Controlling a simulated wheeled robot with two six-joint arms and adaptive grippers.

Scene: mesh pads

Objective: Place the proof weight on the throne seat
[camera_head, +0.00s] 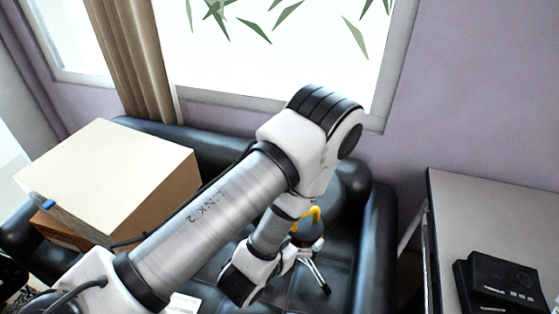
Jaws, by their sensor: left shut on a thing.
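My left arm crosses the middle of the head view, and its wrist bends down behind the forearm. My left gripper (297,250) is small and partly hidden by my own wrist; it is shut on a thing. A yellow hooked piece (316,214) shows just above it and appears to be part of the proof weight; the rest of the weight is hard to make out. A dark rounded top, which looks like the throne seat (308,237), is close by, with silver splayed legs (319,274) below. I cannot tell whether the weight touches the seat. My right gripper is not in view.
A black leather sofa (376,238) stands behind and around my arm. A large cardboard box (115,172) is at the left. A grey table (490,215) with a black device (503,278) is at the right. A window and curtain are at the back.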

